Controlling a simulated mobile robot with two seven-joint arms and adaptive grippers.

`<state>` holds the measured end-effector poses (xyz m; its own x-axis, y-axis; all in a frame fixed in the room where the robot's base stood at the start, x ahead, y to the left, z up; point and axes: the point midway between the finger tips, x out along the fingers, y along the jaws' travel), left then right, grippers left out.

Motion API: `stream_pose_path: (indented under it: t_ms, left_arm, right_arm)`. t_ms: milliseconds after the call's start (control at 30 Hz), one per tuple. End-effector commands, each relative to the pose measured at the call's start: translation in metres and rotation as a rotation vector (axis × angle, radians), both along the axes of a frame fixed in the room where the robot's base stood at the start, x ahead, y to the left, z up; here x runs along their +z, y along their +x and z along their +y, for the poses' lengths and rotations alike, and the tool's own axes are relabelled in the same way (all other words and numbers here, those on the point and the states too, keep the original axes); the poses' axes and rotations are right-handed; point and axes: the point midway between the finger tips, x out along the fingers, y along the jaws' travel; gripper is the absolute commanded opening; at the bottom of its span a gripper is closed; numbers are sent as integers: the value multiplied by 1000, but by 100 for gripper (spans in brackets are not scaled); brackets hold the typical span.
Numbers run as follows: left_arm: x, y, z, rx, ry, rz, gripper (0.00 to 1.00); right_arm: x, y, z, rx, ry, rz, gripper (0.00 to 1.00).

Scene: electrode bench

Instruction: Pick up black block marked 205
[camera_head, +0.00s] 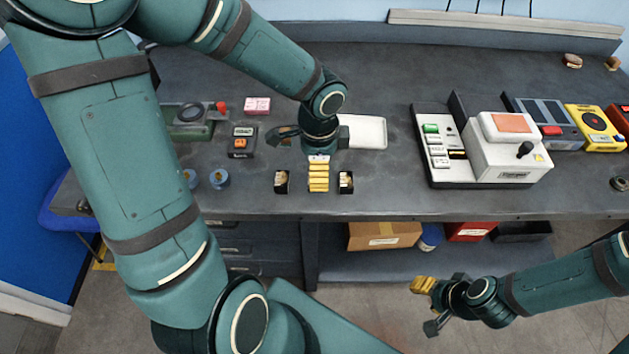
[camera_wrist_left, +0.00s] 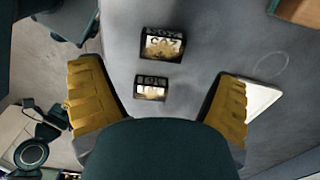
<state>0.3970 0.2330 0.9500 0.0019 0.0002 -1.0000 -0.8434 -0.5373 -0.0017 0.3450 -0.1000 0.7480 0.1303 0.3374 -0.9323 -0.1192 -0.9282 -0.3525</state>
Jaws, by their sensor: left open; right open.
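In the left wrist view the black block marked 205 (camera_wrist_left: 162,43) sits on the grey bench, its pale label reading upside down. A second black block (camera_wrist_left: 151,88), its label seemingly 101, lies lower in the view, between my left fingers. In the head view two black blocks, a left one (camera_head: 281,181) and a right one (camera_head: 346,182), stand either side of my left gripper (camera_head: 316,160); I cannot tell which is 205. The left gripper is open above the bench and may hide another block. My right gripper (camera_head: 428,306) is open and empty, in front of the bench.
A white tray (camera_head: 367,132) lies just behind the left gripper. A small dark box with an orange button (camera_head: 241,142) and blue-topped round items (camera_head: 219,178) stand left. A white device (camera_head: 508,150) stands right. The bench front between blocks and device is clear.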

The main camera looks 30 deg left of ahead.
Motion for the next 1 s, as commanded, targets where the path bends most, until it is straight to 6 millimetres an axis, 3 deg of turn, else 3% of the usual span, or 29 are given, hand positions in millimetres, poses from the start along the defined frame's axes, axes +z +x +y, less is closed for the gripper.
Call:
stream_pose_path:
  t_ms: [300,633,867,1000]
  left_arm:
    - [-45,-1,3,0,-1,3,89]
    - [-49,-1,3,0,-1,1,89]
    - [-48,-1,3,0,-1,1,11]
    - [-48,-1,3,0,0,0,9]
  right_arm:
    - [-20,4,0,-2,-1,-9,47]
    - [-20,4,-1,-3,-1,-11,47]
    - [-20,4,-1,-3,-1,-11,47]
    - [-20,4,-1,-3,-1,-11,47]
